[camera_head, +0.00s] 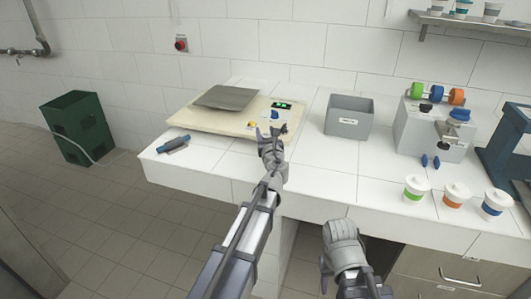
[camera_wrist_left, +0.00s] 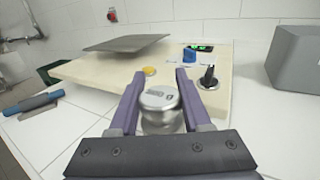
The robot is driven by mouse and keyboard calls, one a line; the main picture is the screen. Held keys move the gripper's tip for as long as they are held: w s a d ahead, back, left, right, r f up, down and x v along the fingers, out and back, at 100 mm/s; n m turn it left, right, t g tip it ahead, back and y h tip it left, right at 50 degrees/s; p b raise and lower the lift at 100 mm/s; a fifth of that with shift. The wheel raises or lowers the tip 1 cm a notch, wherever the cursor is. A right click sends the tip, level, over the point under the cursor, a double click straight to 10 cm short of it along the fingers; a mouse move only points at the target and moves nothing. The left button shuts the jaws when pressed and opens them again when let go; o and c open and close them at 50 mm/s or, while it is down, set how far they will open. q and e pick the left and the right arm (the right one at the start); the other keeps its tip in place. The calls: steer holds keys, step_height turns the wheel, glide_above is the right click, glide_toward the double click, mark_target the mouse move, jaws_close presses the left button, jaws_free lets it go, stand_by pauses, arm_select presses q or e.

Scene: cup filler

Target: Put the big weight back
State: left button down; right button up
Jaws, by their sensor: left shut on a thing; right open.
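My left gripper (camera_head: 270,134) is shut on a silver metal weight (camera_wrist_left: 160,98), a short cylinder with a marking on its top, in the left wrist view. The weight stands upright between the two fingers, at the front edge of the cream scale board (camera_head: 190,124). I cannot tell whether it touches the board or the counter. In the head view the gripper mostly hides the weight. My right gripper (camera_head: 326,265) is open and low in front of the counter; its fingers are partly hidden.
The scale has a grey tilted plate (camera_head: 226,97), a green display (camera_head: 282,105), a blue knob (camera_wrist_left: 189,55) and a black knob (camera_wrist_left: 208,78). A blue-grey tool (camera_head: 173,145) lies left. A grey bin (camera_head: 348,118), a machine (camera_head: 432,130) and lidded cups (camera_head: 453,194) stand right.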

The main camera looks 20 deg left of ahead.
arm_select(q)
steer(key=shift+f, duration=0.45)
arm_select(e)
steer(key=shift+f, duration=0.5)
arm_select(q)
step_height(320, 180, down, 4)
steer(key=b, duration=0.4)
steer(key=shift+r, duration=0.2)
arm_select(e)
step_height(320, 180, down, 4)
steer(key=shift+r, duration=0.25)
steer(key=shift+f, duration=0.1)
arm_select(q)
steer(key=c, duration=0.8)
jaws_free()
steer(key=shift+f, duration=0.2)
steer(key=o, duration=0.4)
steer(key=shift+r, duration=0.1)
steer(key=shift+o, duration=0.2)
